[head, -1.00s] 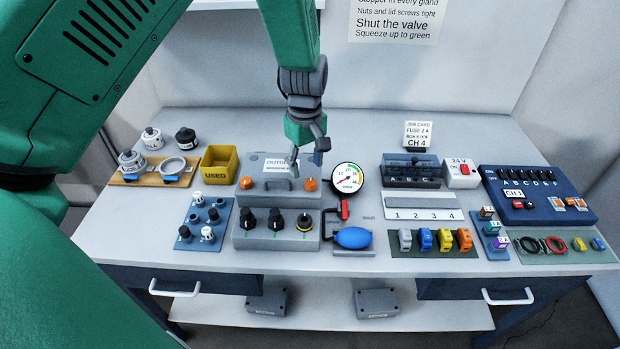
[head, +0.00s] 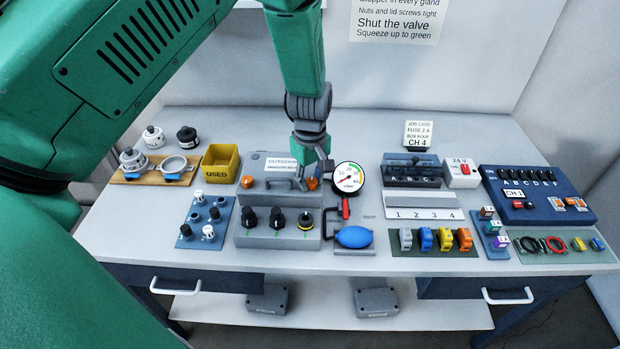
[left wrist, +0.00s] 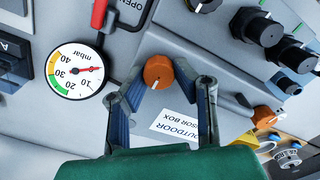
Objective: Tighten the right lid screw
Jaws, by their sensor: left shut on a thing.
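The right lid screw is an orange knob (head: 312,184) at the right end of the grey sensor box lid (head: 282,196), next to the pressure gauge. In the left wrist view the knob (left wrist: 158,72), with a white mark, sits between my finger tips. My left gripper (head: 309,177) reaches down from above and is shut on this screw; the fingers partly hide it in the head view. The left lid screw (head: 247,182), also orange, stands free at the other end of the lid. It also shows in the left wrist view (left wrist: 264,116). My right gripper is not in view.
The pressure gauge (head: 347,178) stands close to the right of the gripper, with a red-handled valve (head: 345,208) and blue bulb (head: 354,237) below it. Black knobs (head: 277,218) are on the box front. A yellow bin (head: 220,161) stands left. The bench behind is clear.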

